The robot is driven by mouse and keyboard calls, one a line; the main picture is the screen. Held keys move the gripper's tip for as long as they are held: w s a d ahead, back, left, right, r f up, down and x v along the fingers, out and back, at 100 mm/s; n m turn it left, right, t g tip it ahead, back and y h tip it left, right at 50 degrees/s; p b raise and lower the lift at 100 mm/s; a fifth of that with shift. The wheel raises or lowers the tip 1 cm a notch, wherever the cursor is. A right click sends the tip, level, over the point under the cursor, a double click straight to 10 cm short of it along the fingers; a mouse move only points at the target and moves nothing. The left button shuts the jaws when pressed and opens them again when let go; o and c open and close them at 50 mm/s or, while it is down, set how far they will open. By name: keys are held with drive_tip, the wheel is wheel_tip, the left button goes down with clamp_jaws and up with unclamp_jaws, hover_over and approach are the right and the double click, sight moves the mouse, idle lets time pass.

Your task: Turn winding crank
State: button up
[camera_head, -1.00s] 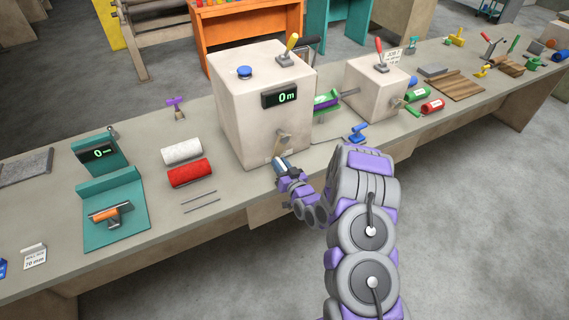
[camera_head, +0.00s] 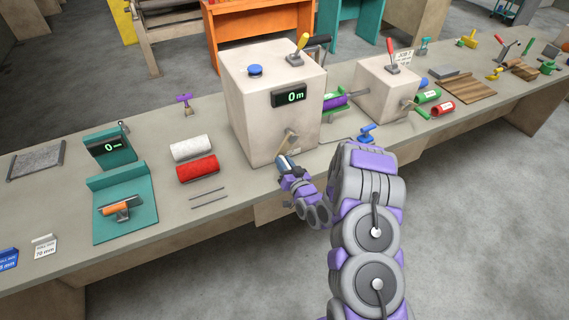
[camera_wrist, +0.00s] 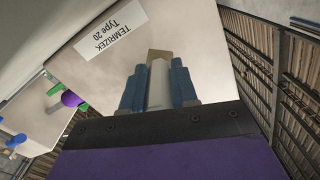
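The winding crank (camera_head: 291,138) is a short tan arm on the front of a large beige box (camera_head: 262,118); the box's display reads 0 m. My gripper (camera_head: 285,163) is at the crank's handle, low in front of the box. In the wrist view, the gripper's two blue fingers (camera_wrist: 159,84) lie on either side of the pale grey handle (camera_wrist: 159,90) and appear to press on it. The tan end of the crank arm (camera_wrist: 160,54) shows just beyond the fingertips. In the head view the handle is mostly hidden by the gripper.
White (camera_head: 191,148) and red (camera_head: 197,169) rolls and two thin rods lie left of the box. A smaller beige box (camera_head: 384,88) stands to the right, with a blue tool (camera_head: 366,133) before it. The floor in front of the bench is clear.

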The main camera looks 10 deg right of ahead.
drive_tip(key=o, duration=0.4)
drive_tip(key=shift+s, duration=0.1)
drive_tip(key=p+v, duration=0.2)
drive_tip(key=v, duration=1.5)
drive_tip(key=shift+p, duration=0.35)
